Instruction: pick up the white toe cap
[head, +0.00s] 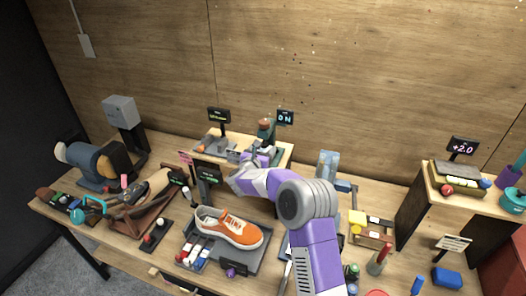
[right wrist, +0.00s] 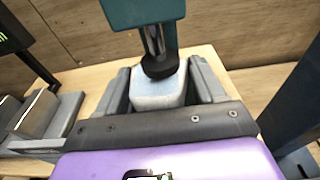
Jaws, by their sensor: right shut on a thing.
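In the right wrist view, the white toe cap (right wrist: 157,98) is a pale rounded block between the two grey fingers of my right gripper (right wrist: 162,82). The fingers are shut on its sides. A dark round foot of a teal press (right wrist: 143,12) is right above the cap, and I cannot tell whether they touch. In the head view, my right gripper (head: 252,158) is at the raised wooden stand at the back, by the teal press (head: 266,126). The arm hides the cap there. My left gripper is not in view.
Brushes and tools crowd the bench's left side. A wooden shelf (head: 425,210) stands at the right. Small signs (head: 218,115) stand around the raised stand.

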